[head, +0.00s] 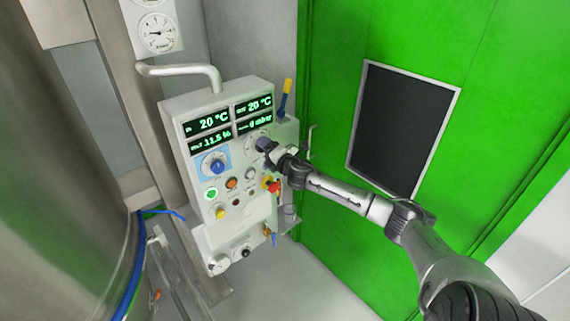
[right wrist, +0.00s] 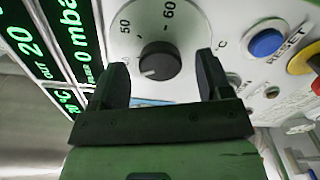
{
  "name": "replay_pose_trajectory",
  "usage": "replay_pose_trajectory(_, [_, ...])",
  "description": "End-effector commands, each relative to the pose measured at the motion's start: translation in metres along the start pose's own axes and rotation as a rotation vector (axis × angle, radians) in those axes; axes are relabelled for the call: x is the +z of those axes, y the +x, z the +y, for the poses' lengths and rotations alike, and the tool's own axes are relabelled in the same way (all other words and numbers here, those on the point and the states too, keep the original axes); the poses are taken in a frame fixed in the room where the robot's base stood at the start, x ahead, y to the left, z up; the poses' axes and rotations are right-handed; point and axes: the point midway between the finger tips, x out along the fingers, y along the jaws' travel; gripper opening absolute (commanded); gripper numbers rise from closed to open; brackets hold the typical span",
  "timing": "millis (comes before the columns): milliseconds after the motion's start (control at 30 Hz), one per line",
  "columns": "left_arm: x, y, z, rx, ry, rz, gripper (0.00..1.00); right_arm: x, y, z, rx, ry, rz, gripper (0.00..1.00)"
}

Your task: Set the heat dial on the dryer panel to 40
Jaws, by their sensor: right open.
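The dryer panel (head: 203,150) is a pale box on the wall with green readouts and several knobs. The heat dial (right wrist: 160,60) is a dark round knob on a white scale plate, with 50 and 60 readable above it; a pale mark shows near the knob's lower left edge. The 40 mark cannot be made out. My right gripper (right wrist: 159,68) is open, with one finger on each side of the knob and gaps visible between. In the head view my right gripper (head: 268,148) covers most of this dial. My left gripper is not in view.
A blue knob (head: 218,166) sits left of the heat dial. A blue RESET button (right wrist: 266,42) and a red-and-yellow stop button (head: 271,185) lie close by. The readouts (head: 208,122) show 20 °C. A green door (head: 330,210) stands right, a steel vessel (head: 60,180) left.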

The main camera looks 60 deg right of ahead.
Motion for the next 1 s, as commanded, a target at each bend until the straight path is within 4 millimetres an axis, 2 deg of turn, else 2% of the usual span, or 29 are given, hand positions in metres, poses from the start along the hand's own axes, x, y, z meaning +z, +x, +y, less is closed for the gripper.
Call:
replay_pose_trajectory(600, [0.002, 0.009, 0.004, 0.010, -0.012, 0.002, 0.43, -0.001, -0.080, -0.002, -0.002, -0.001, 0.002, 0.72])
replay_pose_trajectory(1000, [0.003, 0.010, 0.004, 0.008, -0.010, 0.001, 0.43, -0.001, -0.111, 0.000, 0.000, -0.001, 0.002, 0.72])
